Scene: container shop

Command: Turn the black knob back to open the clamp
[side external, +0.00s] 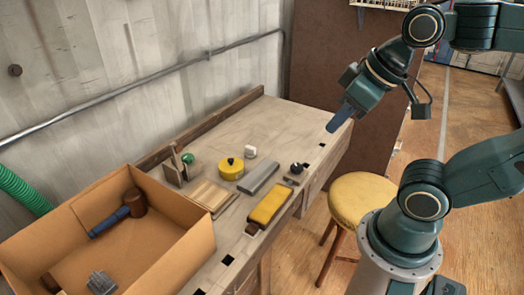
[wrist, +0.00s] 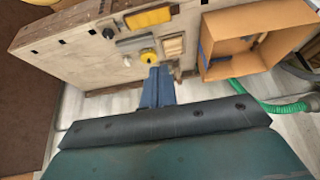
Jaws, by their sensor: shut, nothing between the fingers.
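The black knob (side external: 296,168) sits on a small clamp near the front edge of the workbench (side external: 299,121). In the wrist view the black knob (wrist: 108,33) shows at the upper left. The clamp under it is too small to tell how far it is open. My gripper (side external: 333,127) is shut and empty, raised above the bench's right end, up and to the right of the knob in the side view. In the wrist view its fingers (wrist: 155,75) are together and point toward the bench.
A cardboard box (side external: 187,260) holding a mallet (side external: 120,214) stands at left. A yellow stool (side external: 358,199) is in front.

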